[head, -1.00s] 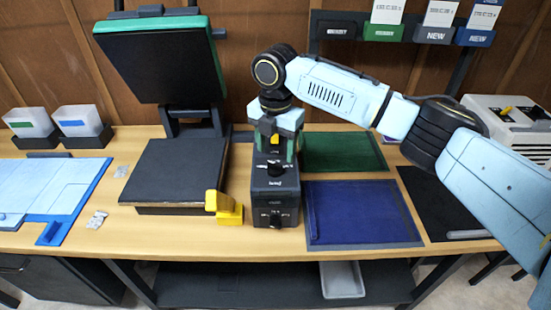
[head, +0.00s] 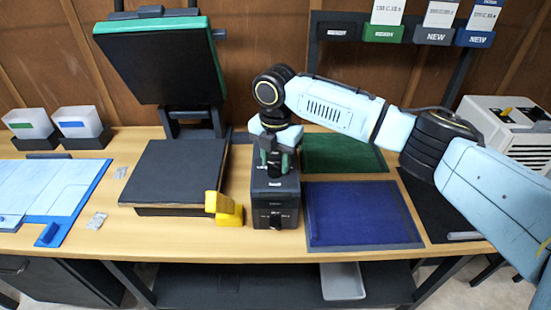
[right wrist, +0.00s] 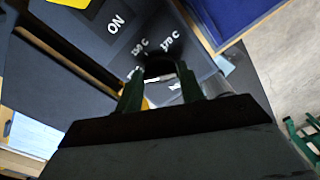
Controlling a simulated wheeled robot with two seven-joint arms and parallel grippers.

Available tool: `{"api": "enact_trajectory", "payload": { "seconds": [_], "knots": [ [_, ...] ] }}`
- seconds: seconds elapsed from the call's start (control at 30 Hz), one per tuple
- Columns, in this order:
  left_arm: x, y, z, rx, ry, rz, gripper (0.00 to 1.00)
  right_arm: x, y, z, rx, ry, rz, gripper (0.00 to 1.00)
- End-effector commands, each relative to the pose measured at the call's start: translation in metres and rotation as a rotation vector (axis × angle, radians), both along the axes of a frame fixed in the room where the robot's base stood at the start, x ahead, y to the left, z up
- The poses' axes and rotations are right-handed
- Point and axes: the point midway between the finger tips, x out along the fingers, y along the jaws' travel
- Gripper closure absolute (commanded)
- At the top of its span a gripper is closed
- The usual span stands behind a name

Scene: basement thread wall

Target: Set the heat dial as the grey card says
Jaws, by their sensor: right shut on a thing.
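The black control box (head: 272,207) stands on the table right of the press. My right gripper (head: 277,172) points down over its top, with its green fingers shut on the heat dial. In the right wrist view the dark dial (right wrist: 160,68) sits between the fingertips, beside white marks that look like 150 C and 170 C. An ON mark (right wrist: 116,24) shows on the same box. Where the dial points is hidden. The card in the grey holder (head: 439,35) stands on the rack at the upper right; its print is too small to read. My left gripper is out of view.
The heat press stands open, its upper plate (head: 160,62) raised above the black lower plate (head: 175,170). A yellow piece (head: 229,216) sits left of the box. Green (head: 340,153) and blue (head: 360,212) mats lie to its right. Bare table shows in front of the press.

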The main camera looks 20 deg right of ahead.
Motion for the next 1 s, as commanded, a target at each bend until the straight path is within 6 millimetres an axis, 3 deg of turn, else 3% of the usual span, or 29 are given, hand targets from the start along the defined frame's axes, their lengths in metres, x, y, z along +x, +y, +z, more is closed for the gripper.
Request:
{"api": "enact_trajectory", "payload": {
  "seconds": [0.37,1.0],
  "knots": [
    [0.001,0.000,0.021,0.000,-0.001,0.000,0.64,-0.001,0.000,0.003,-0.001,0.005,-0.078,0.85],
    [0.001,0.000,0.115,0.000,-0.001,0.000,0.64,-0.003,0.000,0.005,0.000,0.006,-0.632,0.85]
  ]
}}
